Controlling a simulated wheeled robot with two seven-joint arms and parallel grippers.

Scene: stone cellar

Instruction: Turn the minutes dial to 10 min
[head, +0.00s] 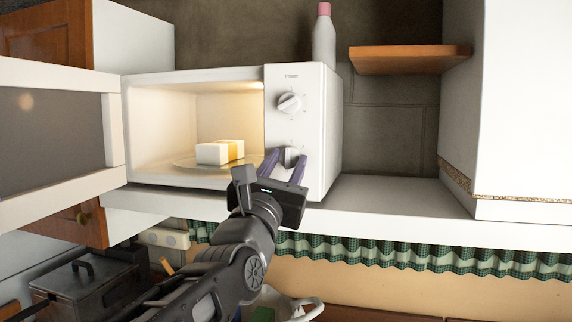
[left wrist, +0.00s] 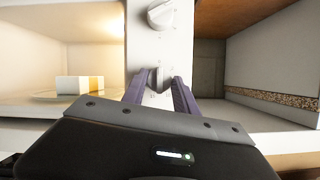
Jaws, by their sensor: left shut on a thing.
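The white microwave (head: 326,130) stands on a white shelf with its door (head: 50,130) swung wide open to the left. Its panel has an upper dial labelled Power (head: 290,102) and a lower dial (head: 290,157), which I take as the minutes dial. My left gripper (head: 287,160) has its purple fingers on either side of the lower dial and is shut on it. The left wrist view also shows the fingers around that dial (left wrist: 154,82). My right gripper is not in view.
A white and yellow block (head: 222,152) sits on the glass plate inside the lit microwave. A bottle with a pink cap (head: 324,35) stands behind. A wooden shelf (head: 410,59) is at the right. The counter right of the microwave (head: 395,200) is clear.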

